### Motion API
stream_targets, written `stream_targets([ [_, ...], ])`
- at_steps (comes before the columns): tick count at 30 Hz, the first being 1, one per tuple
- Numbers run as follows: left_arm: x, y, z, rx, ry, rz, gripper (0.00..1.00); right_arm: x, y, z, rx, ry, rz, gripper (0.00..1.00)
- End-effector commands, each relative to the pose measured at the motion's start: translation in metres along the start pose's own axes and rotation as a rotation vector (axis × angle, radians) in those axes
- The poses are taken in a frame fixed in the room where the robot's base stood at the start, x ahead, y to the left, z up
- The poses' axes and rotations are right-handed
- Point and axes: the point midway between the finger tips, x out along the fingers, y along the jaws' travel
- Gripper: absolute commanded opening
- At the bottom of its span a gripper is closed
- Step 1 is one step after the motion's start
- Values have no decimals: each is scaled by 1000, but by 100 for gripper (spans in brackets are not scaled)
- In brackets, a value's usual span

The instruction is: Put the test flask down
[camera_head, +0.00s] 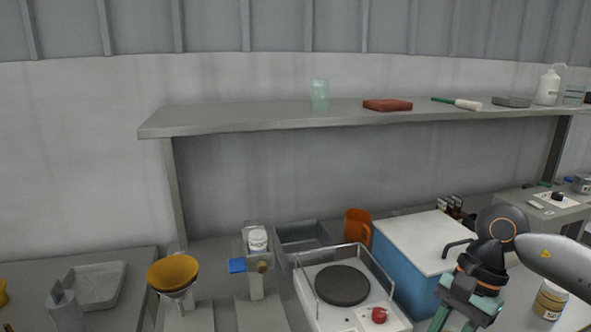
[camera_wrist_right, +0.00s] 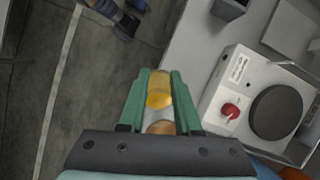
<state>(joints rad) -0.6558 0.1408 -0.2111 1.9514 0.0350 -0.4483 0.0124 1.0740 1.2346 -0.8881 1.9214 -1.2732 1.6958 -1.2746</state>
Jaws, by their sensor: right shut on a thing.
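My right gripper (camera_head: 455,312) is at the lower right of the head view, in front of the blue box with a white top. In the right wrist view its green fingers (camera_wrist_right: 160,95) are shut on the test flask (camera_wrist_right: 158,82), a clear vessel with yellow-orange contents. The flask lies between the fingers, left of the hotplate and above the edge between bench and floor. In the head view I cannot make out the flask; the gripper or the frame edge hides it. My left gripper is not in view.
A white hotplate (camera_head: 318,308) with a dark round plate, red knob and rail stands on the bench; it also shows in the wrist view (camera_wrist_right: 225,112). The blue box (camera_head: 398,275), an orange jug (camera_head: 357,227) and a grey tray (camera_head: 322,236) stand nearby. A shelf (camera_head: 250,121) runs above.

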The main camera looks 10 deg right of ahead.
Motion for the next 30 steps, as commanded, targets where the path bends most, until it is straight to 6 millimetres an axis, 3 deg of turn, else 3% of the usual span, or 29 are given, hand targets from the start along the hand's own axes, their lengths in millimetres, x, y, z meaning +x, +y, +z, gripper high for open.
stream_targets([
  [1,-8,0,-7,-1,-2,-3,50,0,-9,11,-117,-4,43,0],
  [9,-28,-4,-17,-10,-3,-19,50,25,-35,47,-722,-5,293,0],
  [15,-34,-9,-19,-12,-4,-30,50,34,-44,63,-997,-11,426,0],
  [30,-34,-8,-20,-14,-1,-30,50,37,-46,66,-1083,-14,470,0],
])
